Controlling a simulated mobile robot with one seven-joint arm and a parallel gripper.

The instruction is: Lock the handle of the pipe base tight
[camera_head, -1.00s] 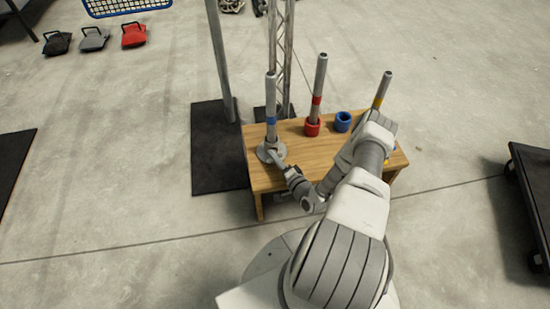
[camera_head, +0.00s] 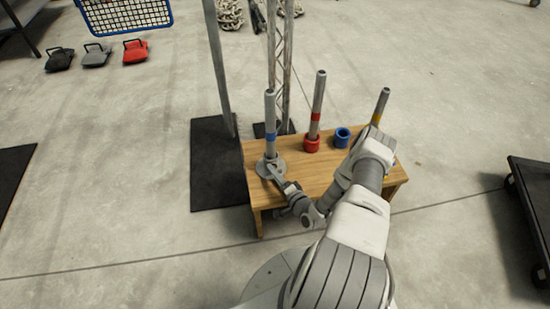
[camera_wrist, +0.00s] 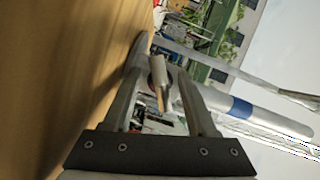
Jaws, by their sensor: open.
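The grey round pipe base (camera_head: 262,170) sits at the left end of the wooden table. A grey pipe with a blue band (camera_head: 269,110) stands upright in it; the pipe also shows in the wrist view (camera_wrist: 272,117), lying slantwise across the picture. My gripper (camera_head: 275,174) is low at the front right of the base, close to it. In the wrist view my gripper (camera_wrist: 163,64) is open, and a small pale handle-like part (camera_wrist: 160,67) shows between the fingers. I cannot tell whether a finger touches it. The base's handle is too small to make out in the head view.
On the wooden table (camera_head: 320,180) stand a red-banded pipe (camera_head: 317,100) in a red collar, a loose blue collar (camera_head: 342,137) and a yellow-banded pipe (camera_head: 380,105). A metal post (camera_head: 223,70) rises behind left. A dark cart (camera_head: 530,200) stands at the right.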

